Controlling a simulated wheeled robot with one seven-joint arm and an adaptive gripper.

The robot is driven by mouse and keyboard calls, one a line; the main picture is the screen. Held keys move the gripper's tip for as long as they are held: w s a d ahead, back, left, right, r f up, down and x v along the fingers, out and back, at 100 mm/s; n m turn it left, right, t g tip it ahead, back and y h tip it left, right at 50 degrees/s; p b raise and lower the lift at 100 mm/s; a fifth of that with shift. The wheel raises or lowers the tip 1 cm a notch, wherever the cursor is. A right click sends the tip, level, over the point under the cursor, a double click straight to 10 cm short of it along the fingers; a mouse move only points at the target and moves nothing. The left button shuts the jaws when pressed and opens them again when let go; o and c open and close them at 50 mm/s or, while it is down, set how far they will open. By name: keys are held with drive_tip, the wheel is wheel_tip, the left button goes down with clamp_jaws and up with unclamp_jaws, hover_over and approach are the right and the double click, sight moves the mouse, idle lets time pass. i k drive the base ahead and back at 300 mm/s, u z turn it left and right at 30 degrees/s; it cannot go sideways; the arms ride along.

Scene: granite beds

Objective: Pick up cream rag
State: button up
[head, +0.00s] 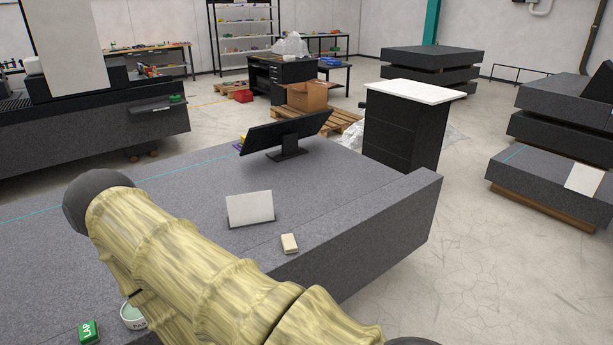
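A small cream block-shaped item (289,243) lies on the grey granite bed (350,190), close to its front edge. It may be the cream rag folded up, but it is too small to tell for sure. My arm, in a pale yellow ribbed sleeve, crosses the lower left and middle of the head view, to the left of this item. My gripper is not in view, so its distance to the item cannot be seen. The arm hides part of the granite bed.
A white tilted card (250,208) stands just behind the cream item. A dark monitor (287,132) stands further back on the bed. A green box (88,332) and a round tin (132,316) are at the lower left. Open floor (470,270) lies to the right.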

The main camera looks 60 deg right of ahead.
sight(289, 243)
drive_tip(key=z, duration=1.3)
